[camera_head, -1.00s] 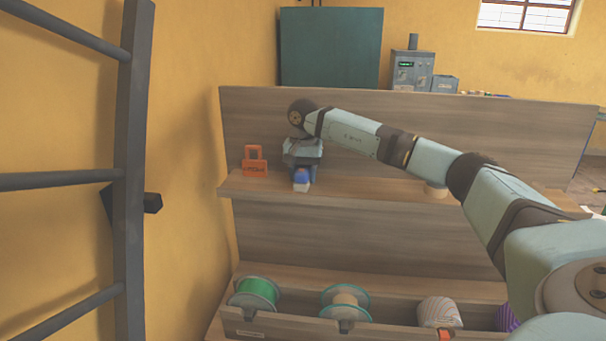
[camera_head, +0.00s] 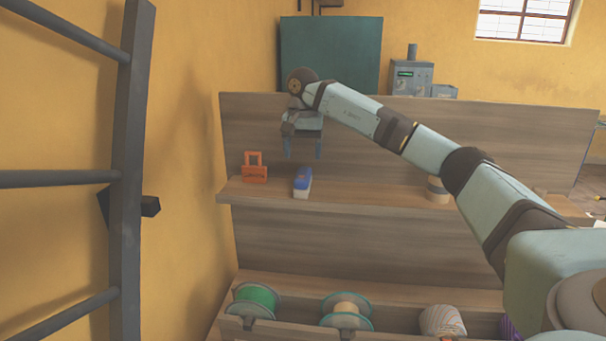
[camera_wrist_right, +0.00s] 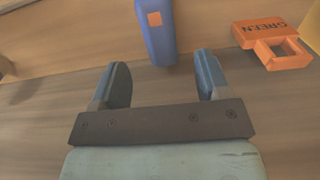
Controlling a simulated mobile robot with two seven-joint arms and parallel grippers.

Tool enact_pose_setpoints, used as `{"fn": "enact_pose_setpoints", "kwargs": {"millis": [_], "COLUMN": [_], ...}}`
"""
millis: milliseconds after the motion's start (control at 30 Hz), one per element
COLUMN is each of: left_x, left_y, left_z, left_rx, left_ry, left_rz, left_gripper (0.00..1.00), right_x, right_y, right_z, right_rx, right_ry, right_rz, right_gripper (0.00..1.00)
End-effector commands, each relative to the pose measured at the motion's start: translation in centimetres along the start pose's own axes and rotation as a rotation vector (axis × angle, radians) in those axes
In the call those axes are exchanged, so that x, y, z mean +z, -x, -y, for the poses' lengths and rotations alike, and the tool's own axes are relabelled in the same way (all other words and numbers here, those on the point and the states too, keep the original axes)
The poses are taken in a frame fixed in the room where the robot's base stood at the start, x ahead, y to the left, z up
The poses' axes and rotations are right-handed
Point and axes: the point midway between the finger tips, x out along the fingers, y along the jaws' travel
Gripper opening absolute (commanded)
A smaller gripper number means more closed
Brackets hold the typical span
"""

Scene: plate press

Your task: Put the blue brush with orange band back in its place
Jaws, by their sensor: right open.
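The blue brush (camera_head: 302,182) lies on the wooden shelf (camera_head: 380,191), with a pale end toward the shelf's front edge. In the right wrist view the blue brush (camera_wrist_right: 158,30) shows a small orange square and lies beyond the fingertips. My right gripper (camera_head: 303,156) is open and empty, above and behind the brush, apart from it. Its two fingers (camera_wrist_right: 163,82) also show in the right wrist view with a clear gap between them. My left gripper is not in view.
An orange holder (camera_head: 255,172) stands left of the brush; its label reads GREEN in the right wrist view. A round tan item (camera_head: 437,190) stands further right on the shelf. Spools, including a green one (camera_head: 257,296), sit in the lower trough. A dark ladder is at left.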

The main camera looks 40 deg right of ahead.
Motion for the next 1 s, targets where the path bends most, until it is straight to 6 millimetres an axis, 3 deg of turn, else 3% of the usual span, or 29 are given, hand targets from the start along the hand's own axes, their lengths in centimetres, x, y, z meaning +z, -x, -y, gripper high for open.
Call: {"fn": "enact_pose_setpoints", "kwargs": {"millis": [133,300,1000], "left_x": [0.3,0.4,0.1], "left_y": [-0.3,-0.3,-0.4], "left_z": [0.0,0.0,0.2], "left_rx": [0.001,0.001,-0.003], "left_ry": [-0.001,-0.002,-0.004], "left_rz": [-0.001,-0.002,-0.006], "left_gripper": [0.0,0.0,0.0], "right_x": [-0.1,0.0,0.0], "right_y": [2.4,3.6,3.7], "right_z": [0.0,0.0,-0.1], "right_rx": [-0.001,0.0,0.001], "right_ry": [-0.001,-0.001,-0.001], "right_rz": [-0.001,0.0,0.0], "right_gripper": [0.7,0.7,0.7]}}
